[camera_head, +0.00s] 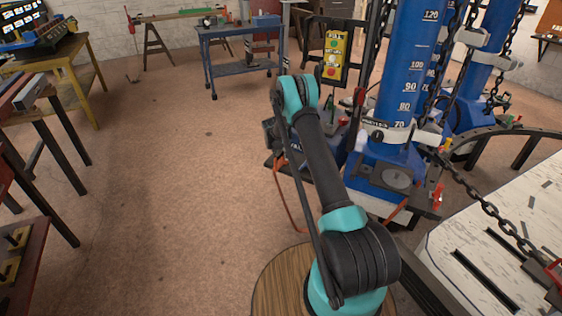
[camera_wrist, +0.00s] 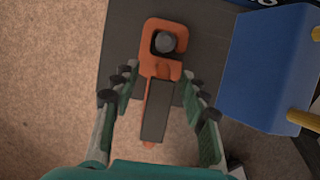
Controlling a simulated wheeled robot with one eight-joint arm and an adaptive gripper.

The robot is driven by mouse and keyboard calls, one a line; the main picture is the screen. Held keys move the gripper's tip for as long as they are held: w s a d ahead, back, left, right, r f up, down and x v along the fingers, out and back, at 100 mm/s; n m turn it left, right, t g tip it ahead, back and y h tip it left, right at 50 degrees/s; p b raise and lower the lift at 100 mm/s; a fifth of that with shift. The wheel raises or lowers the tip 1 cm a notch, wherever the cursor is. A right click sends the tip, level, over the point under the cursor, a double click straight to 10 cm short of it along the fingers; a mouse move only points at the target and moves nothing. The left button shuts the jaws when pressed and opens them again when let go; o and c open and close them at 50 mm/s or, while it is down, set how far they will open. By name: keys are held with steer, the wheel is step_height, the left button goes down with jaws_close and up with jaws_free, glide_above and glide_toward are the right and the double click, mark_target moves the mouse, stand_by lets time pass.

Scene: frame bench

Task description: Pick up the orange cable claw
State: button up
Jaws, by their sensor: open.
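The orange cable claw (camera_wrist: 174,72) shows in the wrist view as a flat orange piece with a squared hook at its far end and a dark grey strip along its lower part. It lies on a dark grey surface (camera_wrist: 120,45), with a round grey knob (camera_wrist: 165,42) inside the hook. My gripper (camera_wrist: 155,88) is open, with one finger on each side of the claw's lower part. I see no clear contact between the fingers and the claw. In the head view my arm reaches toward the blue column's base, and the claw cannot be made out there.
A blue block (camera_wrist: 268,68) with yellow pegs stands close on the right in the wrist view. In the head view a tall blue column (camera_head: 408,70) with chains stands right of my arm, and a white slotted bench (camera_head: 500,235) is at right.

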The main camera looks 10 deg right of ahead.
jaws_close()
steer(key=shift+r, duration=0.15)
stand_by(0.6)
step_height(320, 180, up, 20)
stand_by(0.5)
